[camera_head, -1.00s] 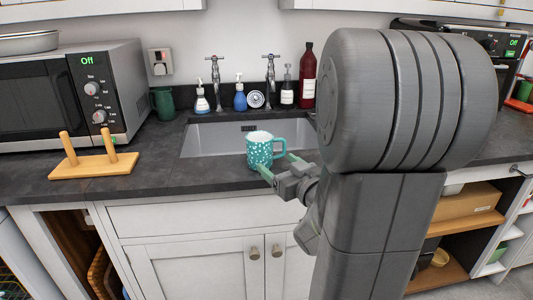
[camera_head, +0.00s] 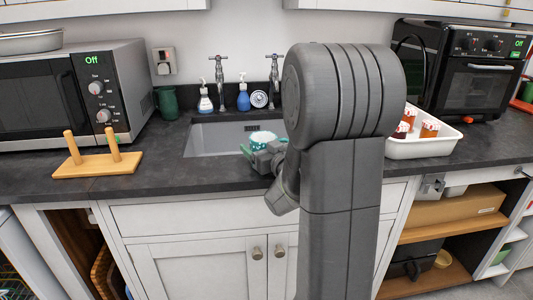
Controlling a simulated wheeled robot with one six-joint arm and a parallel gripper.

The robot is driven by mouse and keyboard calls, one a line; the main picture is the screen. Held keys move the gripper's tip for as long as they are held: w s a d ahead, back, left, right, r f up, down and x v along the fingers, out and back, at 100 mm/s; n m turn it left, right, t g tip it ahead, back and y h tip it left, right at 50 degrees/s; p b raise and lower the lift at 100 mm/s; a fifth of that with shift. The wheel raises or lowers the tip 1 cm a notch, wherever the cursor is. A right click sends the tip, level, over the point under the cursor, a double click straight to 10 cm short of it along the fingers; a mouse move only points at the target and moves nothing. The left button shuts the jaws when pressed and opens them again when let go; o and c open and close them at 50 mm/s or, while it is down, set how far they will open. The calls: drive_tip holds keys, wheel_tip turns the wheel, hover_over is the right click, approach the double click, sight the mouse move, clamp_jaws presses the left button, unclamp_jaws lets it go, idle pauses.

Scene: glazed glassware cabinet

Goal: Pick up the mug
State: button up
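The teal mug with white speckles (camera_head: 263,137) is at the front edge of the sink, in the middle of the view. Only its pale rim and a strip of its upper side show; my gripper hides the rest and the handle. My gripper (camera_head: 264,147) is right in front of the mug, with a greenish fingertip at the mug's left and the other finger at its right. The fingers are apart, but I cannot see whether they touch the mug. The mug's base is hidden.
The sink (camera_head: 210,138) lies behind the mug, with taps and soap bottles (camera_head: 243,97) beyond. A wooden peg stand (camera_head: 98,163) and a microwave (camera_head: 72,95) stand left. A white tray with jars (camera_head: 428,146) stands right of my arm.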

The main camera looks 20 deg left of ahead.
drive_tip(key=shift+c, duration=0.2)
drive_tip(key=c, duration=1)
wheel_tip(320, 180, up, 10)
drive_tip(key=shift+d+p, duration=0.1)
drive_tip(key=shift+p, duration=0.9)
